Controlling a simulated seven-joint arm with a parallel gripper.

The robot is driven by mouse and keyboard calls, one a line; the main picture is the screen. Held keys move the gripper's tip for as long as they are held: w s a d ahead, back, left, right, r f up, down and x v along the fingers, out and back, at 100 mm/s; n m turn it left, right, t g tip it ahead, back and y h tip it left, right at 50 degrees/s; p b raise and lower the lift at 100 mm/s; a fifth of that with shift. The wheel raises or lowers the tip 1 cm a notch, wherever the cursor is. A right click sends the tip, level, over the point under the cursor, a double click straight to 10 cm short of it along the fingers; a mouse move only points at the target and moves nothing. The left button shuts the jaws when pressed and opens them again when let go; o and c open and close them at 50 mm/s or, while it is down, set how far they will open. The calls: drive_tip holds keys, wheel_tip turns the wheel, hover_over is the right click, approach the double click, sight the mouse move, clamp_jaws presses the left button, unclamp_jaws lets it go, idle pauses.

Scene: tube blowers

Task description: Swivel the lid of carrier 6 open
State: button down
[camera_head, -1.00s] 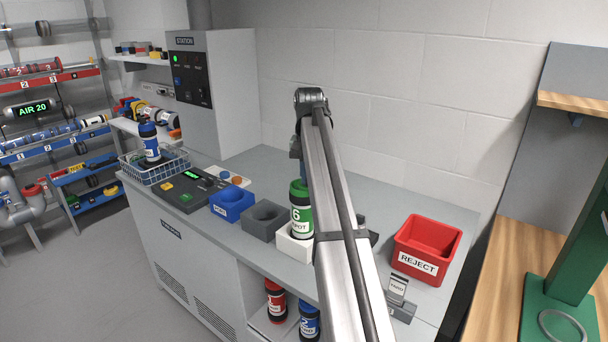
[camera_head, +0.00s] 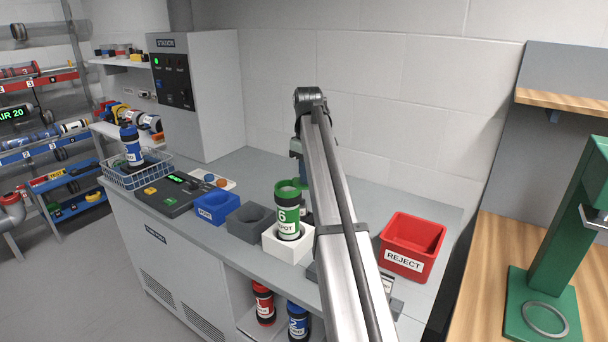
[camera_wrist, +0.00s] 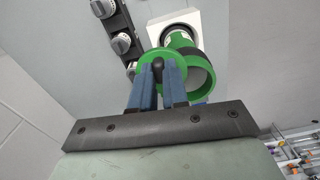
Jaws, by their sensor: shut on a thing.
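Carrier 6 (camera_head: 288,222), green with a white label, stands upright in a white holder block (camera_head: 284,251) on the counter. Its green rim surrounds an open mouth in the head view. The wrist view shows the open mouth of the carrier (camera_wrist: 199,78) with the round green lid (camera_wrist: 152,58) swung out to its left. My gripper (camera_wrist: 160,76) has its blue fingers closed on the dark grip on top of the lid. In the head view my arm hides most of the gripper and lid.
A grey block (camera_head: 250,222) and a blue block (camera_head: 217,206) stand left of the white block. A red REJECT bin (camera_head: 412,246) is to the right, past my arm. A wire basket (camera_head: 140,177) holds a blue carrier at the far left.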

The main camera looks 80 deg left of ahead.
drive_tip(key=n, duration=0.1)
drive_tip(key=w+a+n, duration=0.1)
drive_tip(key=n, duration=0.1)
drive_tip(key=a+n, duration=0.1)
drive_tip(key=n, duration=0.1)
drive_tip(key=shift+w, duration=0.25)
drive_tip(key=shift+w+a+n, duration=0.1)
drive_tip(key=shift+a+n, duration=0.3)
drive_tip(key=shift+n, duration=0.7)
drive_tip(key=shift+w+a+n, duration=0.1)
drive_tip(key=shift+a+n, duration=0.25)
drive_tip(key=shift+n, duration=0.75)
drive_tip(key=c, duration=1.1)
unclamp_jaws()
drive_tip(key=shift+r, duration=0.1)
wheel_tip(320, 180, up, 14)
drive_tip(key=shift+f, duration=0.2)
